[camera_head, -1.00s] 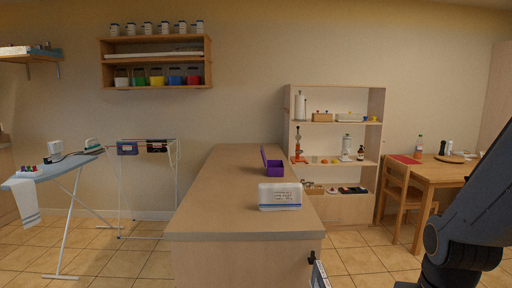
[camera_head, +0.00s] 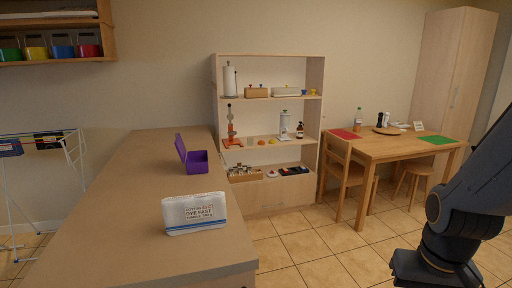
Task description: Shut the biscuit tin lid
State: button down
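A purple box with a raised lid, the likely biscuit tin (camera_head: 199,167), stands on the long counter (camera_head: 120,190) towards its right edge. Its lid (camera_head: 181,148) is open, standing up and tilted at the box's left side. My arm rises at the right of the picture, well away from the tin. My gripper does not show in this view.
A white packet with blue print (camera_head: 195,214) stands on the counter nearer to me. An open shelf unit (camera_head: 219,105) stands behind the counter. A wooden table (camera_head: 375,150) and a chair (camera_head: 343,180) are at the right. Tiled floor (camera_head: 320,255) is clear between.

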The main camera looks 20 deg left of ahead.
aim_at(178, 143)
jog(key=z, duration=0.1)
jog(key=i, duration=2.15)
jog(key=u, duration=1.15)
jog(key=i, duration=1.7)
jog(key=u, duration=0.9)
